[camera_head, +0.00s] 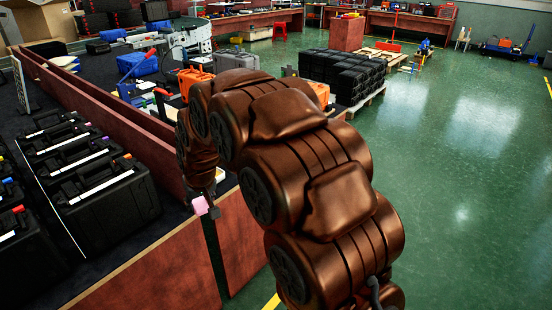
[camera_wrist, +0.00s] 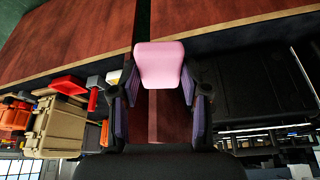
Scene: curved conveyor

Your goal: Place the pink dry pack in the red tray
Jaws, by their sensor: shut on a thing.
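The pink dry pack (camera_wrist: 158,65) is held between the two fingers of my gripper (camera_wrist: 158,88) in the wrist view. The pack also shows as a small pink block (camera_head: 200,206) in the head view, beside the red-brown wooden panel edge. No red tray is clear in the head view.
Orange cases (camera_head: 190,80) and a stack of black crates (camera_head: 342,76) stand beyond my arm. The green floor (camera_head: 460,180) at right is mostly clear.

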